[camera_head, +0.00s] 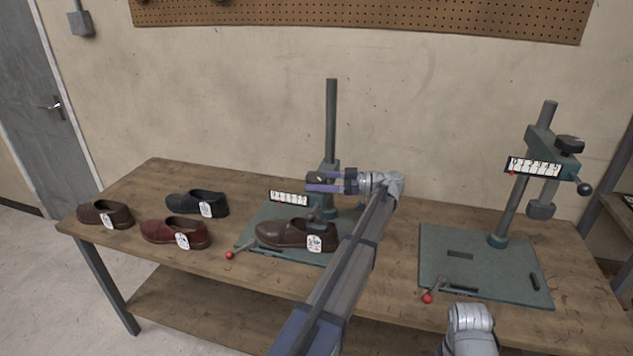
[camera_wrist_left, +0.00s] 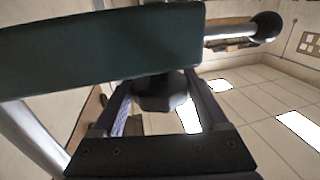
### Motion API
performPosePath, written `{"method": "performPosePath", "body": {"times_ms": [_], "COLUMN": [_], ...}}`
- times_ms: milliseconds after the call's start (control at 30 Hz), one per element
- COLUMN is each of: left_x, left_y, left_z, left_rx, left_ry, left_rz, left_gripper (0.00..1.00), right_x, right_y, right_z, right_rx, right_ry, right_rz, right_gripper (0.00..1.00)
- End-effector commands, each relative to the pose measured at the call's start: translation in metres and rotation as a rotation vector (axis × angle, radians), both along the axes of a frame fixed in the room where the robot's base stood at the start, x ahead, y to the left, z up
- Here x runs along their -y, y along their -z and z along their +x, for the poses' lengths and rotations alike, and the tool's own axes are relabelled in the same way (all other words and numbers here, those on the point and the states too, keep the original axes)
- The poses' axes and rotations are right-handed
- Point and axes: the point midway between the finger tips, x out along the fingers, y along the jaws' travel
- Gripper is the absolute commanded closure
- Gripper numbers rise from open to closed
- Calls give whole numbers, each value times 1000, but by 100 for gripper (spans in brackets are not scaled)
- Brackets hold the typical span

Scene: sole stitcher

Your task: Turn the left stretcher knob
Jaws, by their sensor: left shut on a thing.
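The left stretcher stands on a green base plate (camera_head: 258,221) with an upright grey post (camera_head: 331,120). My left gripper (camera_head: 313,183) is beside the post, its fingers pointing left, shut on the dark stretcher knob (camera_head: 317,178). In the left wrist view the black knob (camera_wrist_left: 160,93) sits between the two fingers, just below a dark green block (camera_wrist_left: 100,45) that hides part of it. My right gripper does not show; only a grey part of my right arm is at the bottom of the head view.
A brown shoe (camera_head: 285,234) is on the left base plate. Brown (camera_head: 105,214), red (camera_head: 170,231) and black (camera_head: 190,203) shoes lie on the table to the left. A second stretcher (camera_head: 508,205) stands at the right. Red-tipped levers (camera_head: 230,254) (camera_head: 427,298) stick out at the front.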

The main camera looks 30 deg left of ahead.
Motion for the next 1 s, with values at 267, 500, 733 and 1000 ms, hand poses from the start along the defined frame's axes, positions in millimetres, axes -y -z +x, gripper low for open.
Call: {"method": "performPosePath", "body": {"times_ms": [267, 500, 733, 1000], "left_x": [-2, -2, -1, -1], "left_y": [0, 0, 0, 0], "left_z": [0, -1, -1, 0], "left_rx": [0, 0, 0, 0], "left_ry": [-12, -12, -11, -10], "left_rz": [2, 2, 1, 0], "left_gripper": [80, 21, 0, 0], "right_x": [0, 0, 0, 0], "right_y": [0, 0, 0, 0], "right_z": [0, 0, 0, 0], "right_rx": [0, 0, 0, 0], "right_ry": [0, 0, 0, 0], "right_rz": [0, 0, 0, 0], "right_gripper": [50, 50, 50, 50]}}
